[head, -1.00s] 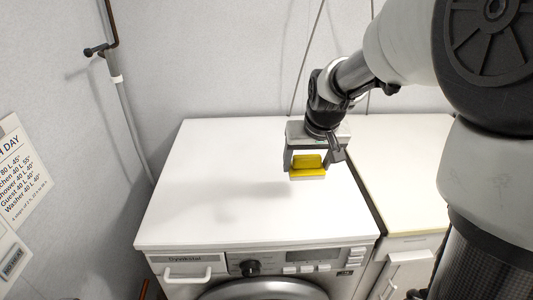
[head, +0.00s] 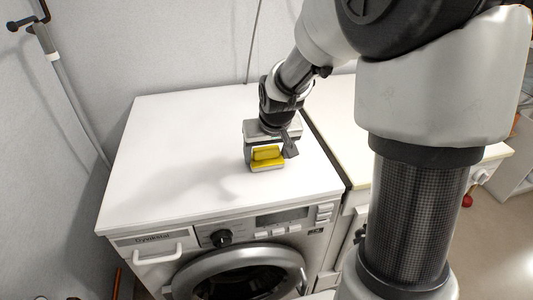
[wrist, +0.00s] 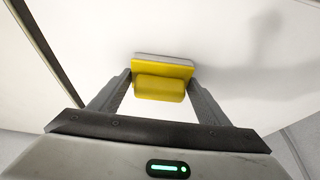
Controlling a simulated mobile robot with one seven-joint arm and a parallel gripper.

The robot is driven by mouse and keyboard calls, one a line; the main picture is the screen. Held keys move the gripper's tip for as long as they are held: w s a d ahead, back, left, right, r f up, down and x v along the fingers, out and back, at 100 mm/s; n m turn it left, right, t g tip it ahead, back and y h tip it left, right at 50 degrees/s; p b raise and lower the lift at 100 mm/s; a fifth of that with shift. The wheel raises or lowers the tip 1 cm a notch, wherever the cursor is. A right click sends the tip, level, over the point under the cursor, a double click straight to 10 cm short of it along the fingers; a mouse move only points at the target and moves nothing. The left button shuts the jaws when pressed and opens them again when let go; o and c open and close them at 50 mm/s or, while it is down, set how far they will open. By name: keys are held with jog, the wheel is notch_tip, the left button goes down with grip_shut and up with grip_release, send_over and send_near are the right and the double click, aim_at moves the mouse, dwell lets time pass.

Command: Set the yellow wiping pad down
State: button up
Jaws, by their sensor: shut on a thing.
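The yellow wiping pad (head: 267,154) has a pale grey-white underside layer. It also shows in the wrist view (wrist: 160,88), between the two fingers. My gripper (head: 266,160) points down and is shut on the pad's yellow grip part. The pad is level, over the right part of the washing machine's white top (head: 170,140). I cannot tell for sure whether its underside touches the top or hangs just above it. In the wrist view my gripper (wrist: 165,85) has one finger on each side of the pad.
The white top is bare apart from shadows, with wide free room left of the pad. A dark gap separates it from a cream-coloured cabinet top (head: 343,115) on the right. A pipe (head: 70,95) runs along the wall at left. The washer's front panel (head: 225,233) lies below the front edge.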

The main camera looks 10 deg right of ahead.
jog(key=o, duration=0.9)
jog(key=shift+f, duration=0.1)
jog(key=shift+o, duration=0.2)
jog(key=shift+r, duration=0.45)
jog(key=p+v, duration=0.3)
jog(key=v, duration=0.8)
jog(key=s+r, duration=0.3)
jog(key=s, duration=0.6)
jog(key=s+r, duration=0.3)
jog(key=s, duration=0.7)
jog(key=shift+s+t, duration=0.2)
jog(key=shift+t, duration=0.2)
jog(key=shift+a+r, duration=0.1)
